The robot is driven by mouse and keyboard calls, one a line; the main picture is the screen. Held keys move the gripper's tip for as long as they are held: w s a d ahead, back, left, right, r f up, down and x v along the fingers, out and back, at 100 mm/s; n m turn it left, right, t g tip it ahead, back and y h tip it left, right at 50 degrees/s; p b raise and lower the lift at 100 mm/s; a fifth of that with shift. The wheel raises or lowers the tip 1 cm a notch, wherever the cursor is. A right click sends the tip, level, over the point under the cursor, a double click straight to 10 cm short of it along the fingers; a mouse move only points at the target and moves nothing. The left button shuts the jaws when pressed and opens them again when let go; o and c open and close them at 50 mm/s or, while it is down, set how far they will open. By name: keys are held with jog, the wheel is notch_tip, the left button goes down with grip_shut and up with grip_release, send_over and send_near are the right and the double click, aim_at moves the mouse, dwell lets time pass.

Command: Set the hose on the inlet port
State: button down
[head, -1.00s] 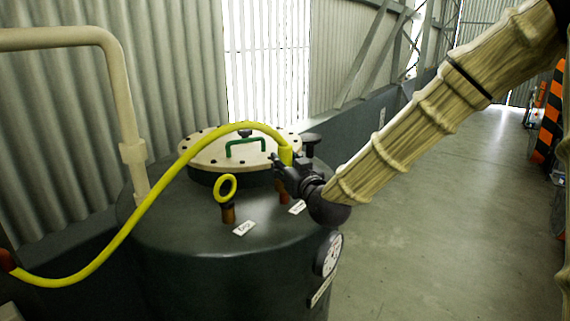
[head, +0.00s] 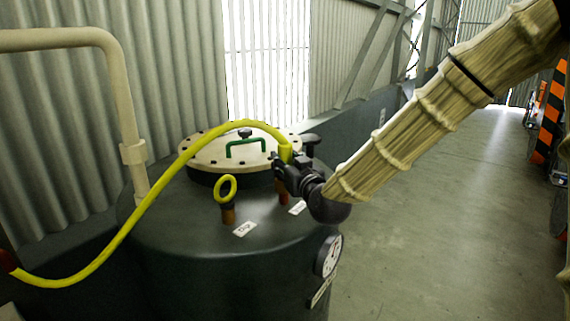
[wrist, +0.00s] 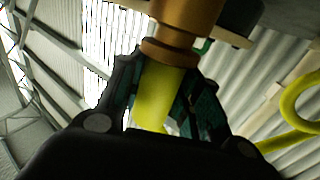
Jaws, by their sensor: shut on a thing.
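The yellow hose (head: 150,200) arches from the lower left over the tank to my gripper (head: 281,166). My gripper is shut on the hose near its end, which points down. The brown inlet port (head: 283,194) stands on the tank top just below, partly hidden by my gripper. In the wrist view, the hose (wrist: 158,98) sits between the fingers of my gripper (wrist: 158,75). Its end meets the collar of the brown port (wrist: 187,22), in line with it. I cannot tell whether the hose is over the port or only touching it.
A second brown port (head: 228,214) with a yellow ring (head: 226,188) stands to the left beside a "Dip" label (head: 244,229). Behind are a bolted cover (head: 208,152) with a green handle (head: 246,142) and a black knob (head: 311,140). A gauge (head: 329,256) sits on the tank's side.

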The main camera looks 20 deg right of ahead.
jog(key=shift+r, duration=0.4)
jog(key=shift+f+b, duration=0.9)
jog(key=shift+f, duration=0.15)
dwell(1.5)
jog(key=c, duration=1.3)
grip_release()
jog(key=shift+s, duration=0.15)
jog(key=s, duration=0.7)
jog(key=s+d+b, duration=0.1)
jog(key=s, duration=0.2)
jog(key=shift+s+d, duration=0.1)
jog(key=shift+s, duration=0.25)
